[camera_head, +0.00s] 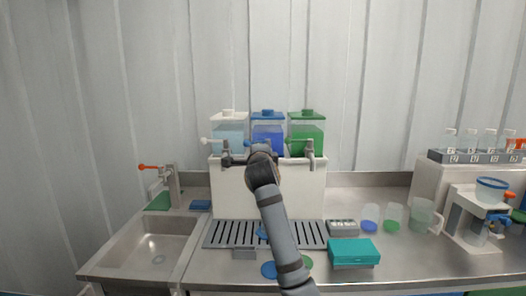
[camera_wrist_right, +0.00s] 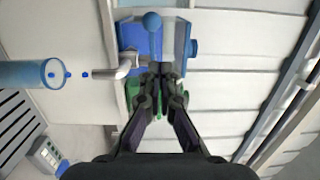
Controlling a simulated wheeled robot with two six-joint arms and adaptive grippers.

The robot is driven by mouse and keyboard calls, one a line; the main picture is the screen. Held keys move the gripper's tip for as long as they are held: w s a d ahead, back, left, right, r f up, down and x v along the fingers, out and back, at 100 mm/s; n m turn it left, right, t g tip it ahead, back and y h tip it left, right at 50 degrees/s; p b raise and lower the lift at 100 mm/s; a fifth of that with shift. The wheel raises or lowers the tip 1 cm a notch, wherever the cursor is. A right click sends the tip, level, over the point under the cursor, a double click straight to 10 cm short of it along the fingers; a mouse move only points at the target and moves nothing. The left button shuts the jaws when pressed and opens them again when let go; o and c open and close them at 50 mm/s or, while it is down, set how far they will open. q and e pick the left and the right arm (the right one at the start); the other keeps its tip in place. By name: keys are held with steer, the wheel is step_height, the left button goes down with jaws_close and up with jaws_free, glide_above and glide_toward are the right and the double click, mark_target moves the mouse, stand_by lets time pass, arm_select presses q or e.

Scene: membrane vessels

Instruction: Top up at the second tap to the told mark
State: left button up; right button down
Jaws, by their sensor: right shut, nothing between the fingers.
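Three tanks with white, blue and green lids stand in a row; the middle blue tank (camera_head: 267,133) has the second tap. In the right wrist view its blue lever (camera_wrist_right: 153,24) points to the top of the picture and its metal spout (camera_wrist_right: 124,71) points left. Blue drops (camera_wrist_right: 70,74) are in line between the spout and the mouth of a clear, blue-tinted vessel (camera_wrist_right: 22,74). I cannot read a mark or level on it. My right gripper (camera_wrist_right: 164,78) is shut and empty, its tips close to the tap; touching cannot be told. My left gripper is not in view.
A slotted drip tray (camera_head: 222,235) lies below the taps, with a sink (camera_head: 150,243) to its left. A teal box (camera_head: 354,251), small cups and a clear jug (camera_head: 422,214) stand to the right. A white machine (camera_head: 470,217) and vial rack (camera_head: 477,157) are far right.

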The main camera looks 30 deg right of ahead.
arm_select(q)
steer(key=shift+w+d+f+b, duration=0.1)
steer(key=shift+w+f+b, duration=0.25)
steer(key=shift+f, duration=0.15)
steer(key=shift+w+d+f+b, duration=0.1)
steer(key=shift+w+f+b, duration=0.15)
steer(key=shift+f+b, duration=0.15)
arm_select(e)
steer(key=s+a+f, duration=0.1)
steer(key=s+a, duration=0.2)
steer(key=a, duration=0.2)
steer(key=shift+a, duration=0.2)
steer(key=shift+s+f, duration=0.1)
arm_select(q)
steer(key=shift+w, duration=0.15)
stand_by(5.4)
